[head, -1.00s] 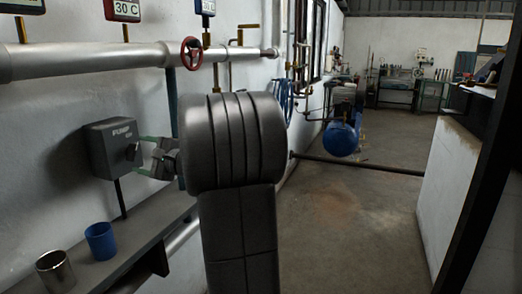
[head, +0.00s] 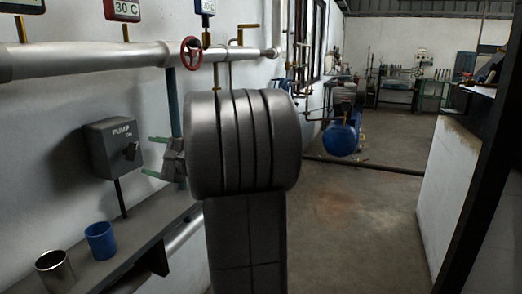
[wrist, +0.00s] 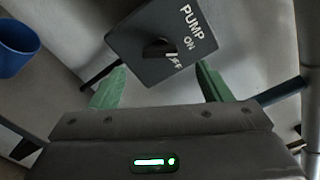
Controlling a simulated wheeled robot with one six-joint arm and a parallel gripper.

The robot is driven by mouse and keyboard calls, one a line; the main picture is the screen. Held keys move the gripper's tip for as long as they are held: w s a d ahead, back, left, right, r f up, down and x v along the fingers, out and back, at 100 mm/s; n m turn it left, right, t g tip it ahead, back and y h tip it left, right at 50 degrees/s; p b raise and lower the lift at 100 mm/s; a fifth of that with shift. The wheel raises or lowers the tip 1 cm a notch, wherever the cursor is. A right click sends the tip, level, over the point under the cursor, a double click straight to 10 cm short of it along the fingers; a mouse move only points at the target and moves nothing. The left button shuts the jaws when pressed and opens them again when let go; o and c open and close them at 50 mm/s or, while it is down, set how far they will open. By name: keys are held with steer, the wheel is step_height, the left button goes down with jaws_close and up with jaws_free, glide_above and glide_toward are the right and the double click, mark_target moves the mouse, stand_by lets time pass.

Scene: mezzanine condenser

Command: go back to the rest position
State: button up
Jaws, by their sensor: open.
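My gripper (head: 155,157) has green fingers and is open and empty. In the head view it is just right of the grey pump switch box (head: 112,148), with a gap between them. The box is on the wall and has a dark knob (head: 131,151). In the wrist view my gripper (wrist: 158,88) has its two fingers spread, with the pump box (wrist: 160,40) beyond them. The knob (wrist: 158,49) lies between the fingers in that picture, near the ON and OFF marks. My own arm hides part of the wall and pipe area in the head view.
A blue cup (head: 100,240) and a metal cup (head: 55,271) stand on the ledge (head: 135,250) below the box. A pipe (head: 90,60) with a red valve wheel (head: 191,50) runs above. A blue compressor (head: 341,137) stands farther back. The floor on the right is open.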

steer(key=x, duration=0.6)
steer(key=shift+w+a+r+p, duration=0.1)
steer(key=shift+w+a+p, duration=0.05)
steer(key=shift+a+p, duration=0.25)
steer(key=shift+d+r+m+p, duration=0.15)
steer(key=shift+d+m+p, duration=0.1)
steer(key=shift+m+p, duration=0.65)
steer(key=m+p, duration=0.3)
steer(key=p, duration=0.4)
steer(key=m+p, duration=0.7)
steer(key=p, duration=0.6)
steer(key=shift+p, duration=0.3)
steer(key=b, duration=0.2)
glide_toward(134, 151)
steer(key=x, duration=0.2)
steer(key=shift+w+a, duration=0.25)
